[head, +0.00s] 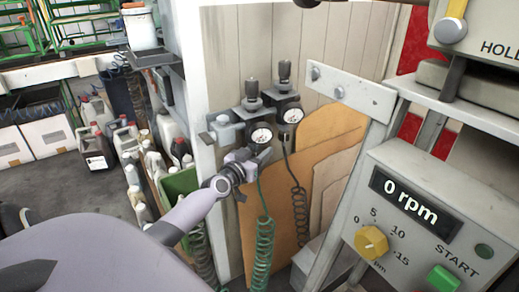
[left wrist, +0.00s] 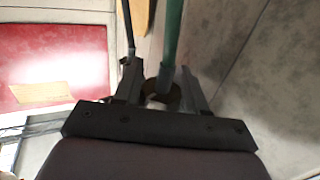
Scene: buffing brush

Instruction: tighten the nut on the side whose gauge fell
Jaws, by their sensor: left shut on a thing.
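Two regulators with round white gauges are on the wall in the head view: a left gauge (head: 261,135) and a right gauge (head: 293,116). Their needles are too small to read. A green coiled hose (head: 264,245) hangs below the left one and a black coiled hose (head: 300,212) below the right one. My left gripper (head: 243,168) is just below the left gauge, shut on a dark round nut (left wrist: 168,98) at the green hose (left wrist: 172,45), as the left wrist view shows. The nut is mostly hidden in the head view. My right gripper is not in view.
A control panel (head: 425,215) with a 0 rpm display, yellow knob and green button stands close on the right. A metal bracket (head: 350,92) is beside the regulators. Brown boards (head: 330,170) lean behind the hoses. Several bottles and jugs (head: 133,150) stand at left.

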